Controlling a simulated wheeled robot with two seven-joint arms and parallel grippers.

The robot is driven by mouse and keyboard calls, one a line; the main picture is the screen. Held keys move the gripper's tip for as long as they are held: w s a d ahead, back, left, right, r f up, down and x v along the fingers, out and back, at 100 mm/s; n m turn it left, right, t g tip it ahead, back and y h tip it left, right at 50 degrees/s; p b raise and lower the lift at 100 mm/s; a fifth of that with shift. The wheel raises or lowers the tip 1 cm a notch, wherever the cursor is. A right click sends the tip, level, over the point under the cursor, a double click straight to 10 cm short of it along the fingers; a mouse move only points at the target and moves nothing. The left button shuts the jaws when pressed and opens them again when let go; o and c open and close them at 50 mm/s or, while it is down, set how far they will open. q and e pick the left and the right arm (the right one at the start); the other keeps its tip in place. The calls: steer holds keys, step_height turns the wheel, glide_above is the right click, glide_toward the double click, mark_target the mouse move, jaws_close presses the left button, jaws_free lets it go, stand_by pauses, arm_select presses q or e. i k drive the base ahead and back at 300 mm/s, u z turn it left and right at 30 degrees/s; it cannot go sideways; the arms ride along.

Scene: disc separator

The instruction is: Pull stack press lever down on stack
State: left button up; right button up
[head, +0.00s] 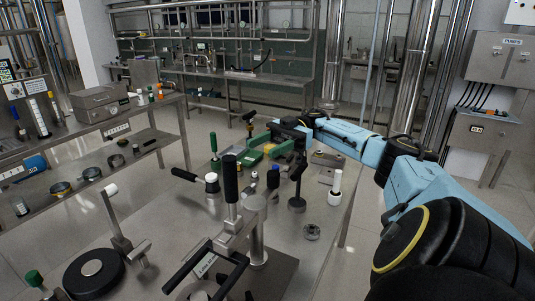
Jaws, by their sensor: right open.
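The stack press stands in the front middle of the head view, with a steel post (256,232) on a base plate. Its lever has a black grip (230,180) that points upright. A metal cross-arm with black handles (207,267) sits low in front of the post. The stack under the press is mostly hidden by these parts and cut off by the lower edge. My right gripper (296,160) is open, over the far part of the table, behind and right of the lever grip and apart from it. My left gripper is not in view.
A white-topped cylinder (335,188), a dark-based stand (297,203) and small bottles stand behind the press. A black disc device (93,274) is at the lower left. A side bench (165,106) holds a metal box (100,103). Bare tabletop shows left of the lever.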

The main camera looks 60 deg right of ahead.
mark_target(233, 222)
steer(key=k, duration=1)
